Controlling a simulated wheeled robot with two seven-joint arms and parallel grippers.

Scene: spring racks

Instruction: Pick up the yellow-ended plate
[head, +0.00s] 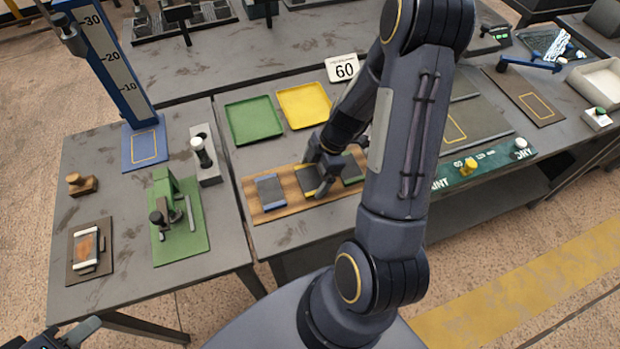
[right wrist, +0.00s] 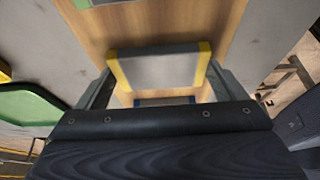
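The yellow-ended plate (head: 306,180) is grey with a yellow strip at each end. It lies in the middle of a wooden board (head: 263,214), between a blue-ended plate (head: 271,191) and a green-ended plate (head: 352,168). My right gripper (head: 322,178) is down over it. In the right wrist view, the yellow-ended plate (right wrist: 158,69) sits between the two fingertips, one close by each yellow end. I cannot tell whether they touch it. My left gripper (head: 75,333) is at the bottom left corner, partly cut off, away from the plates; its opening is unclear.
Behind the board lie a green tray (head: 254,119) and a yellow tray (head: 304,104), with a "60" sign (head: 343,69). To the left, a green press (head: 170,190) and a tall height gauge (head: 105,62) stand on a side table. My right arm hides part of the bench.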

